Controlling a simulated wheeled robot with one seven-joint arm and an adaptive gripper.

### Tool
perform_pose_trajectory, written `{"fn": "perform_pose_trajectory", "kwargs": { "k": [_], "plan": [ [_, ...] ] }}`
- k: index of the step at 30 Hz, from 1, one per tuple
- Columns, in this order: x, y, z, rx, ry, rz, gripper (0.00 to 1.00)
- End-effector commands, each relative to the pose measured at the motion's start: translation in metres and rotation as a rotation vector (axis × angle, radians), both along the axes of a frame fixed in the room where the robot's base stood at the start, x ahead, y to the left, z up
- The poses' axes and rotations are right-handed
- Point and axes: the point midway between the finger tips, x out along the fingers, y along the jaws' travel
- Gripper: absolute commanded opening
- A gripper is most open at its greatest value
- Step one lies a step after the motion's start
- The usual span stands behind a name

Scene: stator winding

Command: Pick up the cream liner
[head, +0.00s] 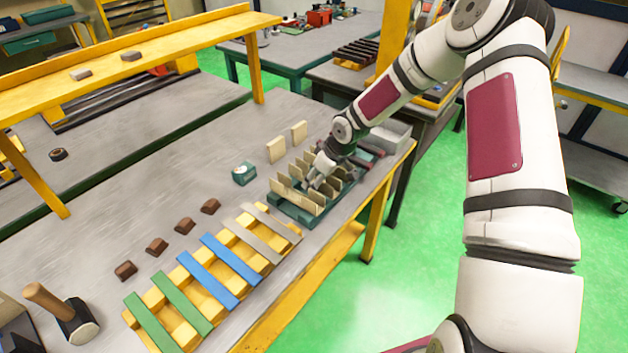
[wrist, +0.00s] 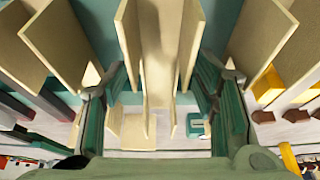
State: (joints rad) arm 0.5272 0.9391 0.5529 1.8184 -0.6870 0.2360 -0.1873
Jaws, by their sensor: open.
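Several thin cream liners (head: 293,197) stand upright in a dark green rack (head: 280,204) near the right end of the bench. My gripper (head: 317,181) is down among them, and the liners partly hide its fingertips. In the wrist view my gripper (wrist: 163,85) is open, with its two green fingers well apart. Cream liner panels (wrist: 158,50) show in the gap between the fingers, and another liner (wrist: 60,45) stands outside the left finger. I cannot tell whether a finger touches any liner.
Two cream pieces (head: 276,150) stand behind the rack, beside a small green box (head: 244,173). Yellow slotted blocks with green (head: 182,303), blue (head: 231,258) and grey strips (head: 262,232) lie to the left. Several brown blocks (head: 157,246) and a hammer (head: 70,316) are farther left.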

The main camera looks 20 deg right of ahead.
Motion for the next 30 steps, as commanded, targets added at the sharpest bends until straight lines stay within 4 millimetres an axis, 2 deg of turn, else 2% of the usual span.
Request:
{"fn": "perform_pose_trajectory", "kwargs": {
  "k": [3,8,9,20,23,30],
  "plan": [
    [0.000,0.000,0.000,0.000,0.000,0.000,0.54],
    [0.000,0.000,0.001,0.000,0.000,0.000,0.18],
    [0.000,0.000,0.001,0.000,0.000,0.000,0.15],
    [0.001,-0.001,0.003,0.000,-0.002,0.000,0.15],
    [0.002,-0.001,0.013,0.000,-0.004,-0.002,0.15],
    [0.002,-0.002,0.058,-0.002,-0.005,-0.003,0.15]
  ]
}}
